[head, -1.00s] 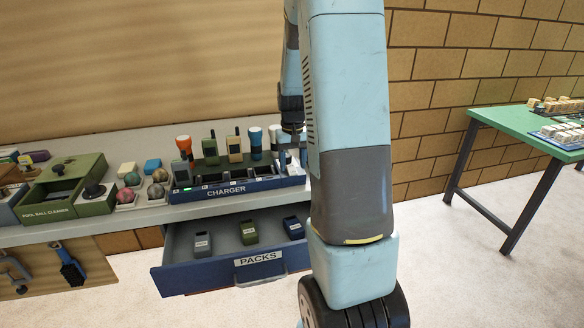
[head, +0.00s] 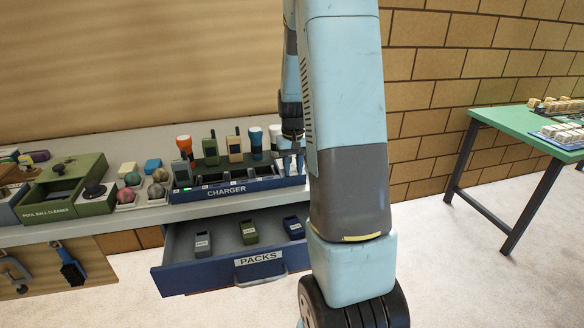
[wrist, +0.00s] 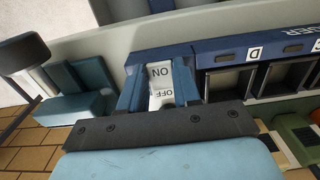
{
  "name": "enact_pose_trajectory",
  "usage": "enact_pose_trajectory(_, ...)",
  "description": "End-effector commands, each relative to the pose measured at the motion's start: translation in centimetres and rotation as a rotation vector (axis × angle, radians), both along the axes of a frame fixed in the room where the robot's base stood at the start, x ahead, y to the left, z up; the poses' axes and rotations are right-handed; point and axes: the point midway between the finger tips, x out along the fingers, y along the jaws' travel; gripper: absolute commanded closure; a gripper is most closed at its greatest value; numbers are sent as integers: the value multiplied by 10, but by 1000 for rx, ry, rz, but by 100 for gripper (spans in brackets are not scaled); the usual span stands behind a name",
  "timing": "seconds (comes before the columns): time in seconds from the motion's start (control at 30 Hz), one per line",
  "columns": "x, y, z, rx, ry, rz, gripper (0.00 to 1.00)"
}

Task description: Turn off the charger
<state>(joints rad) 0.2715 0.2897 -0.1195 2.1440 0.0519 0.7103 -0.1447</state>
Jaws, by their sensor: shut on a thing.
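The blue charger (head: 250,185) stands on the bench, with a row of slots and a small green light lit at its left end. In the wrist view its end carries a white rocker switch (wrist: 161,98) marked ON and OFF. My gripper (wrist: 158,84) has its two blue fingers on either side of the switch and is shut on it. In the head view my gripper (head: 291,150) is at the charger's right end, partly hidden by my arm, and the switch cannot be made out there.
Radios and torches (head: 210,149) stand behind the charger. Below, an open blue drawer (head: 215,272) marked PACKS holds three packs. A green pool ball cleaner (head: 66,190) and a tray of balls (head: 130,197) are to the left. A green table (head: 500,119) stands at the right.

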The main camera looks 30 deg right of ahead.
Motion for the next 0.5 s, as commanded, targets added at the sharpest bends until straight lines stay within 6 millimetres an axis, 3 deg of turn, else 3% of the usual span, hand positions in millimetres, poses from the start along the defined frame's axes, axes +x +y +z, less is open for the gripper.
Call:
enact_pose_trajectory(0.13, 0, 0, 0, 0, 0, 0, 99)
enact_pose_trajectory(0.5, 5, -1, 1, 39, 131, 2, 99)
